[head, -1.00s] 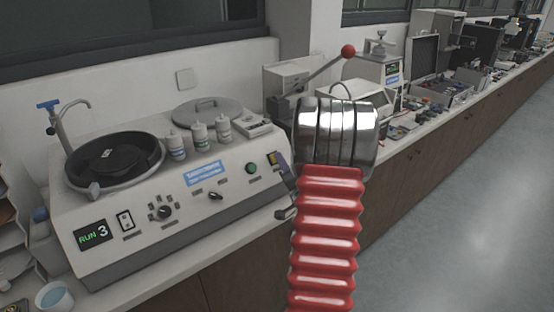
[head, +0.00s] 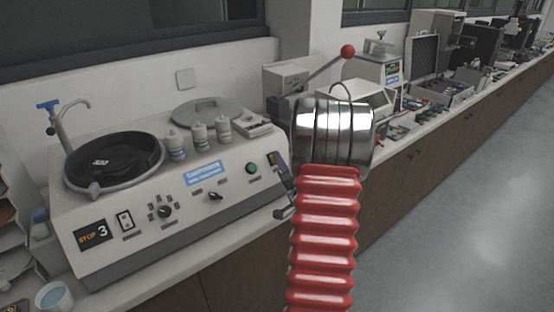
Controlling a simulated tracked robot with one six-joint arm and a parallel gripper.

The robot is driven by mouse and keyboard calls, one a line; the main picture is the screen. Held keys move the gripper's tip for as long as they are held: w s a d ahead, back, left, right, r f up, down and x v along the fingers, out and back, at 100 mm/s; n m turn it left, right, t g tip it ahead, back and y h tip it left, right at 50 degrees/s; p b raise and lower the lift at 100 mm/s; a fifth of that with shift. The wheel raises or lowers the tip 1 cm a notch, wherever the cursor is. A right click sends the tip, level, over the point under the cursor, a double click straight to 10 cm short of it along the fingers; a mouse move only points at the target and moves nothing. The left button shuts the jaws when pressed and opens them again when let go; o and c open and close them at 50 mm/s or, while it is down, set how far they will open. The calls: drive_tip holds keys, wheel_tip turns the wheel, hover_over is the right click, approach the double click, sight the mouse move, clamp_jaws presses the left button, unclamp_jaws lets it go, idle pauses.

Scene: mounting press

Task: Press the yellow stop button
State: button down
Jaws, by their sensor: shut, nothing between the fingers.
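A grey grinding machine (head: 150,252) with a round black platter (head: 105,163) stands on the bench at the left. Its display (head: 92,235) reads STOP 3. A round green button (head: 252,168) shows on its sloped front panel. I cannot make out the yellow stop button; the panel's right end is partly covered by my arm and gripper. Dark parts of my gripper (head: 277,161) show at that right end, close to the panel, right of the green button. Whether they touch it I cannot tell. My gripper is shut and holds nothing; my metal wrist hides most of it.
White bottles (head: 198,138) and a grey lid (head: 205,108) sit on top of the machine. A lever with a red ball (head: 348,51) rises behind my wrist. Other equipment lines the bench to the right. The floor (head: 460,220) at the right is clear.

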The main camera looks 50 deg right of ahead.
drive_tip(key=shift+s, duration=0.1)
drive_tip(key=shift+s+a+r, duration=0.1)
drive_tip(key=shift+s+r, duration=0.05)
drive_tip(key=shift+s, duration=0.05)
idle(0.5)
drive_tip(key=s+a+r, duration=0.1)
drive_tip(key=s+r, duration=0.2)
drive_tip(key=s, duration=0.1)
drive_tip(key=shift+s+r, duration=0.3)
drive_tip(key=shift+s, duration=0.1)
idle(0.3)
idle(0.8)
